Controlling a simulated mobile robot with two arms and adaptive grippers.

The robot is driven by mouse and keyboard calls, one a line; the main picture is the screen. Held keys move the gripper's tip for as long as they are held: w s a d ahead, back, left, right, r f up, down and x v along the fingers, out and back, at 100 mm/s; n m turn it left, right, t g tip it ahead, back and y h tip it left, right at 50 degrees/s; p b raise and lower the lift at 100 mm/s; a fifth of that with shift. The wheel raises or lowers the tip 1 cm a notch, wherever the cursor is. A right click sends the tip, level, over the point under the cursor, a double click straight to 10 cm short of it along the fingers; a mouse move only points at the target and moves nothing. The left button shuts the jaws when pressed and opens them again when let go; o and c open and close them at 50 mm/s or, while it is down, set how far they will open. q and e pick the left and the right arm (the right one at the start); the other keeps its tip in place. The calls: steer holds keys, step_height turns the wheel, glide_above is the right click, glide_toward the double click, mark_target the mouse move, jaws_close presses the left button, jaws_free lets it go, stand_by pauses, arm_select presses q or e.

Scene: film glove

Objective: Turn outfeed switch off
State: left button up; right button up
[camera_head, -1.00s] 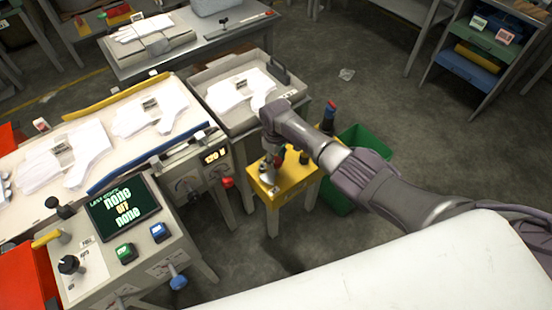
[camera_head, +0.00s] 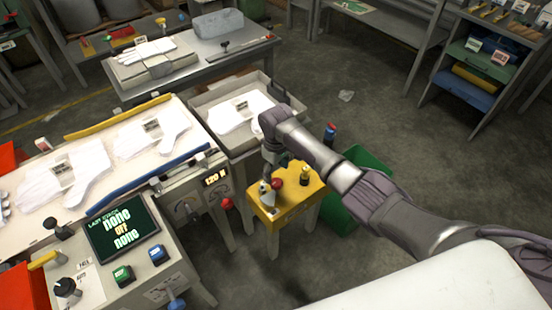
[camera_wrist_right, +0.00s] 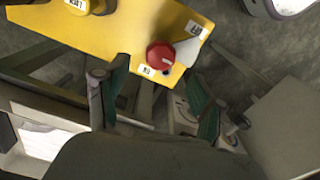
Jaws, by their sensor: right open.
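A yellow stand (camera_head: 290,207) stands right of the glove machine. On its top is a red rotary knob (camera_wrist_right: 160,55), which also shows in the head view (camera_head: 277,184). In the right wrist view, one white label lies at the knob's upper right and another at its lower left. The upper right one seems to read OFF. A pale mark lies at the knob's right side; which label the knob points to is unclear. My right gripper (camera_wrist_right: 157,88) is open and empty, its two green-padded fingers apart just below the knob in that view. My left gripper is not in view.
A tray with a white glove (camera_head: 240,112) stands behind. A control panel with a screen (camera_head: 123,227) is at lower left. Floor at right is clear.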

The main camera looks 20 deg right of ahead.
step_height(320, 180, up, 6)
steer(key=shift+r, duration=0.2)
stand_by(0.4)
steer(key=s+a+f+t+y, duration=0.1)
steer(key=s+a+f, duration=0.15)
steer(key=s, duration=0.65)
steer(key=s+a+f+t+y, duration=0.1)
steer(key=s+f, duration=0.3)
steer(key=s, duration=0.4)
steer(key=s+d+r+m+t+h, duration=0.1)
steer(key=s+d+r+m, duration=0.15)
steer(key=s, duration=0.55)
steer(key=s+d+r+m+t+h, duration=0.15)
steer(key=s+d+r, duration=0.25)
steer(key=s, duration=0.4)
step_height(320, 180, down, 28)
steer(key=s+g, duration=0.2)
steer(key=s+d+f+g, duration=0.1)
steer(key=s+d+f, duration=0.2)
steer(key=s+f, duration=1.1)
steer(key=shift+s+d+f, duration=0.2)
steer(key=shift+s+f, duration=0.05)
steer(key=shift+s, duration=0.8)
